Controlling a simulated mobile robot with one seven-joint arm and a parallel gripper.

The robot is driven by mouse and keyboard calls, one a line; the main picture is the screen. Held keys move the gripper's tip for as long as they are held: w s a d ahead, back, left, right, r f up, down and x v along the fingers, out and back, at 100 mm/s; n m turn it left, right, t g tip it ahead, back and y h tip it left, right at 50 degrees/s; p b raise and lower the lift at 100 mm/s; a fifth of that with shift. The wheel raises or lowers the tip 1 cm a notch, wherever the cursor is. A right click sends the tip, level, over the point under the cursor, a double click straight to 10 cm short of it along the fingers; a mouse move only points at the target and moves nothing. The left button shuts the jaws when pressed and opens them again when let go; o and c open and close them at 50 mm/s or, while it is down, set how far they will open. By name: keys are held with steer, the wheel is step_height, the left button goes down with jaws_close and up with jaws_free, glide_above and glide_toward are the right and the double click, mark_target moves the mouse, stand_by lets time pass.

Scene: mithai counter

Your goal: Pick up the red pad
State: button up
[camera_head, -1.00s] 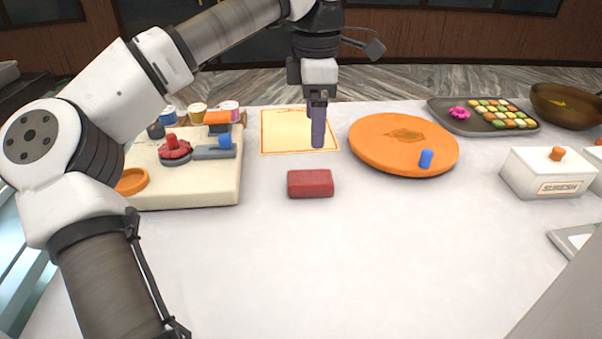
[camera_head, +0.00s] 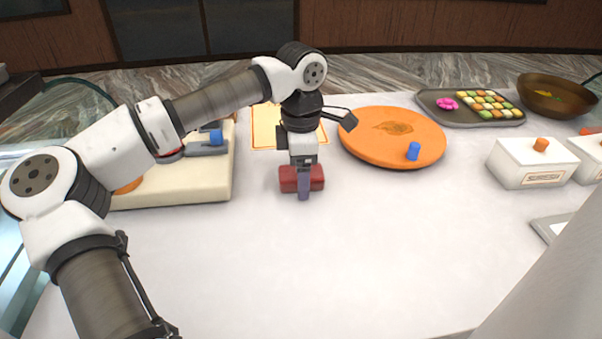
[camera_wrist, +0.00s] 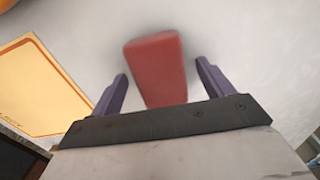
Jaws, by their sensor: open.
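The red pad (camera_head: 317,178) is a small dark red block lying on the white counter, in front of the yellow sheet. My gripper (camera_head: 304,197) is directly over it in the head view and hides its middle. In the wrist view the red pad (camera_wrist: 158,68) lies between the two purple fingers of my gripper (camera_wrist: 162,82), apart from both. The gripper is open and empty. The head view does not show clearly how high the fingertips are above the counter.
A cream board (camera_head: 190,192) is at left, partly behind my arm. A yellow sheet (camera_head: 264,127) lies behind the pad. White boxes (camera_head: 515,165) stand at right. The front counter is clear.

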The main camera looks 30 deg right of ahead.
steer(key=c, duration=1.1)
step_height(320, 180, up, 20)
steer(key=shift+b, duration=0.55)
steer(key=o, duration=0.5)
steer(key=shift+c, duration=0.2)
steer(key=c, duration=0.3)
